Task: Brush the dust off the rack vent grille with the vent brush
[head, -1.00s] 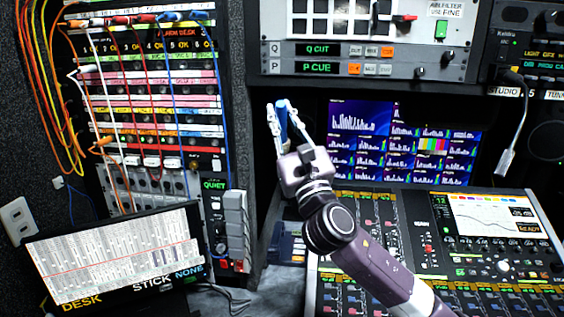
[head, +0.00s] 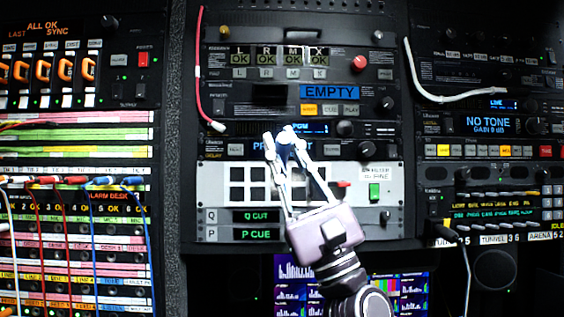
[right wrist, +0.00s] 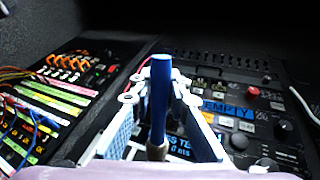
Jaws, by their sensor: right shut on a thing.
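My right gripper (head: 279,138) is shut on the blue-handled vent brush (head: 287,148), in front of the rack's middle column. In the right wrist view the blue handle (right wrist: 159,95) stands up between the fingers, with a tan part at its lower end; the bristles cannot be made out. A white panel with dark square openings (head: 236,172), labelled as an air filter, is behind the fingers and partly hidden by them. It may be the vent grille; I cannot tell for sure, nor whether dust lies on it. My left gripper is not in view.
A red cable (head: 200,80) hangs left of the middle units, and a white cable (head: 425,85) loops at right. Red and blue patch cords (head: 90,225) cover the left bay. Monitors (head: 400,285) are below.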

